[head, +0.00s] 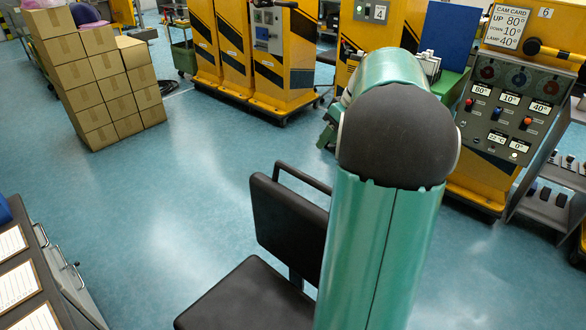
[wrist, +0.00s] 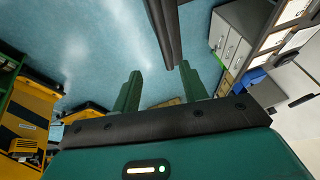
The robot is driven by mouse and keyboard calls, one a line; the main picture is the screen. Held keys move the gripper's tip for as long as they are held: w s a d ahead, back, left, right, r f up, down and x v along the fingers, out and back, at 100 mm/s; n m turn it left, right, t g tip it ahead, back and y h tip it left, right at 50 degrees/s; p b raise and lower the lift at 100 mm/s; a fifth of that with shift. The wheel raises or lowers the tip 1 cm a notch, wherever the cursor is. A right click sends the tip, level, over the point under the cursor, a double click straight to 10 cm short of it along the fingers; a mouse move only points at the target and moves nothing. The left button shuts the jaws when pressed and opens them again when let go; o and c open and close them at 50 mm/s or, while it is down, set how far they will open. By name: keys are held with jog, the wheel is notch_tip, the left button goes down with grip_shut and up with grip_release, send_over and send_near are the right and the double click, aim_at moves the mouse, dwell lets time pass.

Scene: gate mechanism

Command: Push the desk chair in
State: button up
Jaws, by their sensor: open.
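The black desk chair (head: 288,235) stands at the lower middle of the head view. It has a padded backrest with a bar along its top and a dark seat (head: 245,298). My arm hides its right side. In the wrist view, a dark double-edged part (wrist: 164,28), probably the chair's backrest and bar, lies ahead of my fingers. My gripper (wrist: 159,76) is open and its two green fingers are apart, with nothing seen between them. I cannot tell whether a finger touches the chair. A dark desk (head: 20,262) with papers and drawer handles is at the lower left.
Stacked cardboard boxes (head: 102,88) stand at the upper left. Yellow machine cabinets (head: 283,60) line the back. A control panel (head: 507,112) with knobs and number cards is at the right. The blue floor (head: 165,205) between desk and chair is clear.

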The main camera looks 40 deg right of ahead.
jog(key=x, duration=1.3)
jog(key=shift+a+f, duration=0.25)
jog(key=shift+a, duration=0.15)
grip_shut()
